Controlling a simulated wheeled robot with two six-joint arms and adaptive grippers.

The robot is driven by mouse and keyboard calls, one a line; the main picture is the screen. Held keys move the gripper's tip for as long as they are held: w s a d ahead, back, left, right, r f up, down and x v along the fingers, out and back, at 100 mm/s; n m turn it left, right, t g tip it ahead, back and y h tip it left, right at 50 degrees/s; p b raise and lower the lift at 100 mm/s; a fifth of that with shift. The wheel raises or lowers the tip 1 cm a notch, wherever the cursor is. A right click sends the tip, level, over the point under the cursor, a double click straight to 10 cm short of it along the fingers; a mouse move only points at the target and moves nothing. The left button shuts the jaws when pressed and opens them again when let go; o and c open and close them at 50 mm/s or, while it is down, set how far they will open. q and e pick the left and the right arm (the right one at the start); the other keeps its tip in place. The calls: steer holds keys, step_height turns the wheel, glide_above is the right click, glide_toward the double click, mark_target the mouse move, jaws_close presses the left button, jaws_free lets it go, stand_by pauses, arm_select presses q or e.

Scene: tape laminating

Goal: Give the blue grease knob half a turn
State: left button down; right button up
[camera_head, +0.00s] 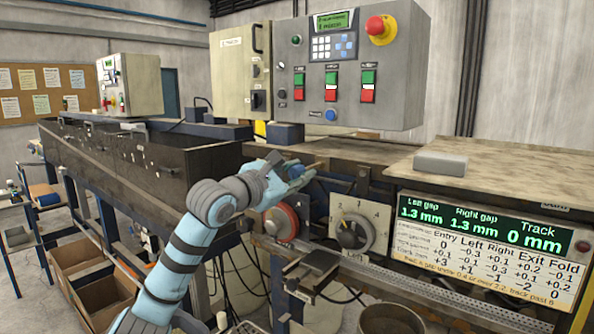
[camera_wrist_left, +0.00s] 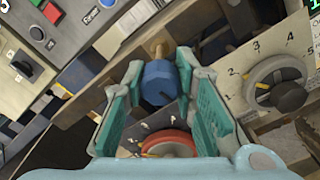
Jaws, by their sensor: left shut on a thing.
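The blue grease knob (camera_wrist_left: 161,82) sits between the fingers of my left gripper (camera_wrist_left: 163,72) in the left wrist view, with a brass stem (camera_wrist_left: 159,50) beyond it. In the head view my left gripper (camera_head: 292,172) is shut on the knob at the machine's front. The knob (camera_head: 297,171) is mostly hidden there by the fingers. I cannot tell the knob's turn angle. My right gripper is not in view.
A red handwheel (camera_head: 281,221) is just below the gripper. A numbered dial (camera_head: 351,233) is to its right. A display panel (camera_head: 486,246) shows gaps of 1.3 mm and track 0 mm. A control box (camera_head: 350,75) hangs above; a dark trough (camera_head: 140,165) is left.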

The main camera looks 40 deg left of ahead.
arm_select(q)
steer(key=shift+m, duration=0.6)
steer(key=shift+f, duration=0.1)
steer(key=c, duration=1.3)
jaws_free()
